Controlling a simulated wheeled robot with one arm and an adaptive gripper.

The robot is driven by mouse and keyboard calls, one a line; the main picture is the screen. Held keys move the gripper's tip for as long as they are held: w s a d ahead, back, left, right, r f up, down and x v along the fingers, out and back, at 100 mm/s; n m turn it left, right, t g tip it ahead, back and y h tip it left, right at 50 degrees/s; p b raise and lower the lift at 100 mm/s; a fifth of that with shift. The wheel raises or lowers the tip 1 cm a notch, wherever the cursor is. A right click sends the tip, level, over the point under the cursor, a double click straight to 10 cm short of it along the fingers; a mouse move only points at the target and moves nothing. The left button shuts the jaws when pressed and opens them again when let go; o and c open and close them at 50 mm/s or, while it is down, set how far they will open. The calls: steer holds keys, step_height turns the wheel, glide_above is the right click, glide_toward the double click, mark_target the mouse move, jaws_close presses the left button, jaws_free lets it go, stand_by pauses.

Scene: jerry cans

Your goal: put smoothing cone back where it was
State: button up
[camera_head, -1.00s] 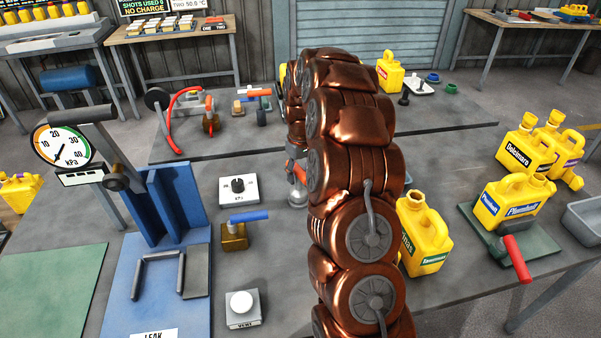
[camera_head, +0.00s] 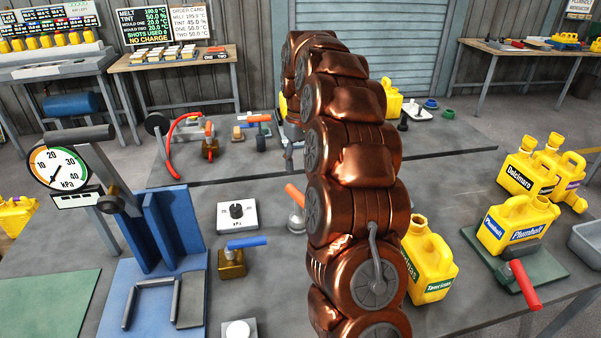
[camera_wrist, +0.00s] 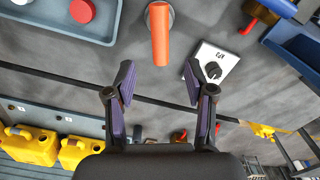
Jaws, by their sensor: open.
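An orange-handled metal tool, which I take to be the smoothing cone (camera_head: 295,196), stands on the grey table, partly hidden behind my arm in the head view. In the wrist view its orange handle (camera_wrist: 160,36) rises from a round grey metal part; the lower shape is hard to make out. My gripper (camera_wrist: 158,82) is open and empty in the wrist view. The handle is ahead of the gap between its fingertips, apart from both. My arm hides the gripper in the head view.
A white dial box (camera_head: 237,214) stands left of the tool, with a blue-handled brass valve (camera_head: 231,262) in front. A blue fixture with a gauge (camera_head: 58,168) is at left. Yellow jerry cans (camera_head: 427,262) stand at right. A blue-grey tray (camera_wrist: 65,18) shows in the wrist view.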

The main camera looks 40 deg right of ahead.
steer(key=s+a+r, duration=0.3)
steer(key=s+a, duration=1.3)
steer(key=a, duration=0.2)
steer(key=s+a+f+g, duration=0.1)
steer(key=s+a+f, duration=0.2)
steer(key=s, duration=0.7)
steer(key=s+a+f, duration=0.3)
steer(key=s, duration=0.8)
steer(key=shift+s+f+g, duration=0.25)
steer(key=shift+f+g, duration=0.15)
